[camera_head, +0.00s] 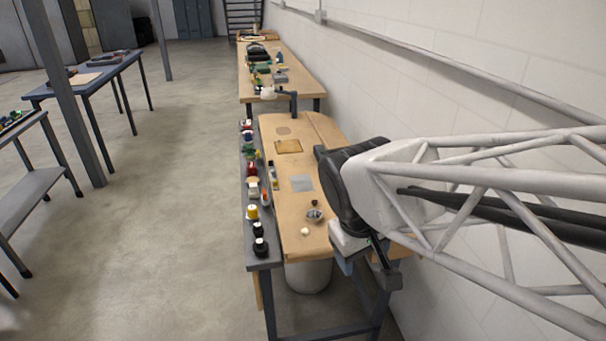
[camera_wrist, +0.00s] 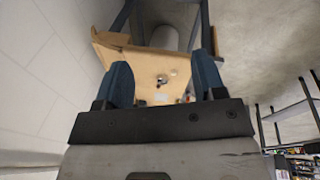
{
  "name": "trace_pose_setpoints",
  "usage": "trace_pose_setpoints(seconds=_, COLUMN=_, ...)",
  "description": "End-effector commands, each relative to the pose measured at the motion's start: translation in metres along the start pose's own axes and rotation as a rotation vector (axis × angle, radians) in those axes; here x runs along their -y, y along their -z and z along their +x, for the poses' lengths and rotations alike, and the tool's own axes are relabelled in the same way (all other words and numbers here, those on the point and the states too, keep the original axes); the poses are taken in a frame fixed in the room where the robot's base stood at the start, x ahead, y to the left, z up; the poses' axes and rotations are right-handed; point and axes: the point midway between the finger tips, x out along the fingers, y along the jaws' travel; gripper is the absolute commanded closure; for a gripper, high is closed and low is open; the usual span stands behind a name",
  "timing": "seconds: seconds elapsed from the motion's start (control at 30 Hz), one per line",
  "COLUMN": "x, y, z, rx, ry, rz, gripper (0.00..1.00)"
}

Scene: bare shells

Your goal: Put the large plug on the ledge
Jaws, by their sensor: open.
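My gripper (camera_head: 366,272) is open, with nothing between its blue fingers. It hangs off the near right side of the wooden workbench (camera_head: 318,253), apart from it. The wrist view shows the open gripper (camera_wrist: 161,62) with the bench (camera_wrist: 142,72) beyond it. I cannot tell for sure which thing is the large plug. A small dark reddish piece (camera_head: 315,203), a metal bowl (camera_head: 314,215) and a small pale round piece (camera_head: 305,231) lie near the bench's near end. A grey raised strip (camera_head: 262,264) along the bench's left side may be the ledge; it holds several small items.
A yellow-capped container (camera_head: 252,212) and dark jars (camera_head: 260,247) crowd the strip. A grey square (camera_head: 302,184) and a brown square (camera_head: 288,146) lie on the bench. A white wall (camera_head: 440,100) closes the right side. A bin (camera_head: 309,277) stands below.

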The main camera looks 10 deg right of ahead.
Motion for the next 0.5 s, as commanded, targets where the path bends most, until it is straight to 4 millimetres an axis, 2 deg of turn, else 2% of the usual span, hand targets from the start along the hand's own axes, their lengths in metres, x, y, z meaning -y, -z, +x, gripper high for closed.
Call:
trace_pose_setpoints(seconds=0.03, x=0.000, y=-0.009, z=-0.006, rx=-0.024, ry=0.025, rz=0.055, gripper=0.37)
trace_pose_setpoints(seconds=0.2, x=0.004, y=-0.027, z=-0.018, rx=-0.083, ry=0.100, rz=0.196, gripper=0.37)
trace_pose_setpoints(seconds=0.5, x=0.006, y=-0.035, z=-0.025, rx=-0.116, ry=0.142, rz=0.271, gripper=0.37)
